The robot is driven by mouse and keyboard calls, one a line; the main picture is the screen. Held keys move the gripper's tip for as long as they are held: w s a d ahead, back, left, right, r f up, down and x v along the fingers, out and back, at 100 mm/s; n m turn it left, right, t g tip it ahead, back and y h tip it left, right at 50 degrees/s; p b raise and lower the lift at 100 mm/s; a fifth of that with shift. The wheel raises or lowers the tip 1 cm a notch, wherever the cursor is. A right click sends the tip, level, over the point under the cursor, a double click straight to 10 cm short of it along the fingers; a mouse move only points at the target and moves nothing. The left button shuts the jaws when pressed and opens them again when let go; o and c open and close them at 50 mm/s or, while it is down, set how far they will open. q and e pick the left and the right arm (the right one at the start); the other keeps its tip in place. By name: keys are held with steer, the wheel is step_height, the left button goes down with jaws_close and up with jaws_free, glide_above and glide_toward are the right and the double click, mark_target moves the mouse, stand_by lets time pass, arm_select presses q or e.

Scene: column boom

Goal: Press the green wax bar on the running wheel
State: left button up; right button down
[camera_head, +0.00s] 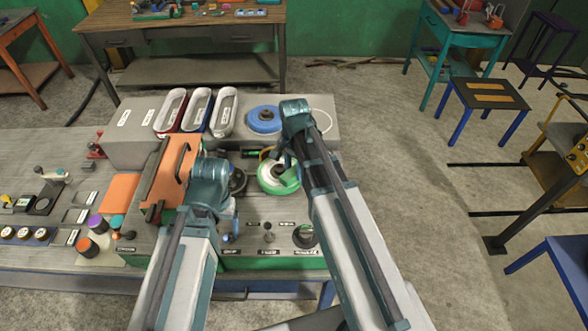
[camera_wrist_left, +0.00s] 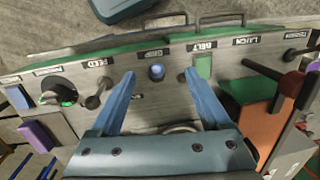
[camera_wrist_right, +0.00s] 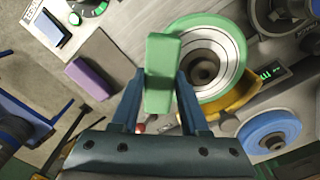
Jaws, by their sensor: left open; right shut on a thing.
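The green wax bar (camera_wrist_right: 161,75) is between the fingers of my right gripper (camera_wrist_right: 155,88), which is shut on it. In the right wrist view the bar overlaps the near edge of the green-rimmed wheel (camera_wrist_right: 236,45); I cannot tell whether they touch. In the head view the wheel (camera_head: 266,178) is partly hidden by my right gripper (camera_head: 285,162). Whether the wheel is turning cannot be told from one moment. My left gripper (camera_wrist_left: 159,77) is open and empty over the machine's front control panel (camera_wrist_left: 150,110), with a blue round button (camera_wrist_left: 156,71) showing between its fingertips.
An orange cover (camera_head: 178,165) with a handle stands left of the wheel. A blue wheel (camera_head: 264,120) and several trays (camera_head: 198,108) are behind.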

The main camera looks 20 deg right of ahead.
steer(key=shift+r+p, duration=2.35)
steer(key=shift+r, duration=0.25)
steer(key=shift+f, duration=0.1)
